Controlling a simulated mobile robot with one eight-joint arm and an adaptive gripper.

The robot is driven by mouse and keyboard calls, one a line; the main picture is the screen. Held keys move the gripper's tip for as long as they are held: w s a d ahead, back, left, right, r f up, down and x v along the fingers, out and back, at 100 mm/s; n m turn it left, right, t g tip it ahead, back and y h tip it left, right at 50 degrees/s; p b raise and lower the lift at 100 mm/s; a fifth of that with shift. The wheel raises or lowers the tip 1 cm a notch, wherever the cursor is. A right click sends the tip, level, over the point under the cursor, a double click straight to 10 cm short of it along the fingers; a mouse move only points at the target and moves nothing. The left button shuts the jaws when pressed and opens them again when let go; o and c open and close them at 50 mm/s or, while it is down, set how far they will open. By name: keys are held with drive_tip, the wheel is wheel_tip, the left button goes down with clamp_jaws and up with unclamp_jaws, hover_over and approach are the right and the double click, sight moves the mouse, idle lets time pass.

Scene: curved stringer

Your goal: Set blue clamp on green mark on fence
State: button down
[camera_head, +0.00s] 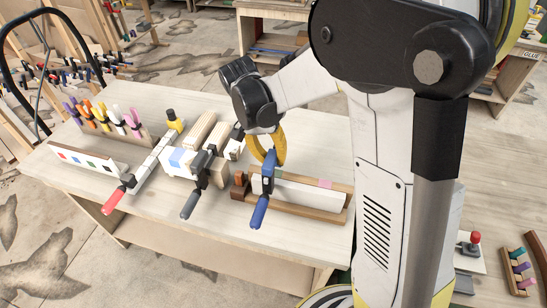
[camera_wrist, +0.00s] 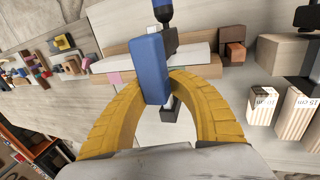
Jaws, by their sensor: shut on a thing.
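My gripper (camera_head: 266,150) has curved yellow fingers shut on the blue clamp (camera_head: 260,211), which hangs handle down at the wood-and-white strip assembly (camera_head: 300,193). In the wrist view the blue clamp (camera_wrist: 152,66) stands between the fingers (camera_wrist: 160,88), with the strip (camera_wrist: 193,57) behind it. I cannot tell whether the clamp touches the strip. A pink mark (camera_head: 324,184) shows on this assembly, right of the clamp. A white board (camera_head: 75,160) with small coloured squares stands at the left of the bench; a green one (camera_head: 91,163) seems to be among them. Which piece is the fence is unclear.
Left of the held clamp are a black-handled clamp (camera_head: 190,203) on wooden blocks and a red-handled clamp (camera_head: 115,201). A rack of several coloured clamps (camera_head: 105,120) stands behind the marked board. The bench top (camera_head: 130,92) is clear at the back left.

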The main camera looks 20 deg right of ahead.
sight(277, 179)
drive_tip(key=shift+f+b, duration=0.95)
drive_tip(key=shift+f, duration=0.25)
drive_tip(key=shift+f, duration=0.1)
drive_tip(key=shift+f+b, duration=1.2)
drive_tip(key=shift+f, duration=0.2)
drive_tip(key=shift+f, duration=0.1)
drive_tip(key=shift+f+b, duration=0.4)
drive_tip(key=shift+b, duration=0.05)
drive_tip(key=c, duration=1.2)
unclamp_jaws()
